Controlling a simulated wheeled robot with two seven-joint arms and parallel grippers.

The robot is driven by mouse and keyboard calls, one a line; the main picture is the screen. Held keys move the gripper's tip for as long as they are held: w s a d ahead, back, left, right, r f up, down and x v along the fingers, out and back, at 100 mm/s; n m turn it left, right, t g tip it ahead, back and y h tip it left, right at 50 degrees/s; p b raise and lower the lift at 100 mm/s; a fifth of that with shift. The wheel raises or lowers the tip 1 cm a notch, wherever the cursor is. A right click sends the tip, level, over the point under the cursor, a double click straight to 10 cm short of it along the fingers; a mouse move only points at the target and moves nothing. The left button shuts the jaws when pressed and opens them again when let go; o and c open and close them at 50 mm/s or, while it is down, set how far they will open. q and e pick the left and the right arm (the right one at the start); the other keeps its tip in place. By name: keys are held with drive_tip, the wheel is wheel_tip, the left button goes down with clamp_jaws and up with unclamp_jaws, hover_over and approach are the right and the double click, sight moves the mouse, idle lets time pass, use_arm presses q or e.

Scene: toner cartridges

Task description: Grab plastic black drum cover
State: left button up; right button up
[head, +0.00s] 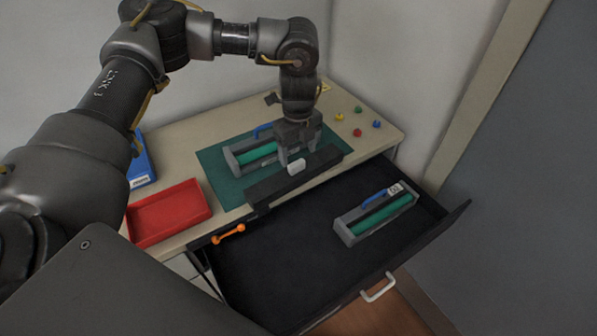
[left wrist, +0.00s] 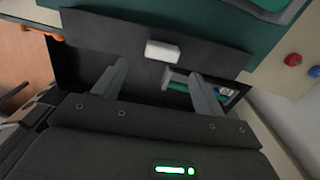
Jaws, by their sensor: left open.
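The black plastic drum cover (head: 265,188) is a long dark bar with a white block (head: 296,167) at its middle. It lies along the front edge of the green mat, in front of a grey cartridge with a green drum (head: 252,154). My left gripper (head: 295,158) is above the cover, close to the white block. In the left wrist view the cover (left wrist: 105,30) spans the top, and its white block (left wrist: 165,50) sits just beyond and between my open, empty fingers (left wrist: 160,70). I cannot tell whether the fingers touch it. My right gripper is not in view.
The black drawer (head: 285,260) stands open below the desk and holds a second cartridge (head: 375,214). An orange tool (head: 229,234) lies near the drawer's left side. A red tray (head: 168,212), a blue box (head: 140,165) and several coloured knobs (head: 357,132) are on the desk.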

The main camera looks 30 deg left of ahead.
sight(298, 165)
use_arm(q)
wheel_tip(298, 165, down, 4)
drive_tip(key=shift+w+a+f+p, duration=0.1)
drive_tip(key=shift+f+p, duration=0.1)
drive_tip(key=shift+p, duration=1)
drive_tip(key=shift+f, duration=0.35)
drive_tip(key=shift+c, duration=0.3)
drive_tip(key=c, duration=1)
drive_tip(key=shift+r, duration=0.15)
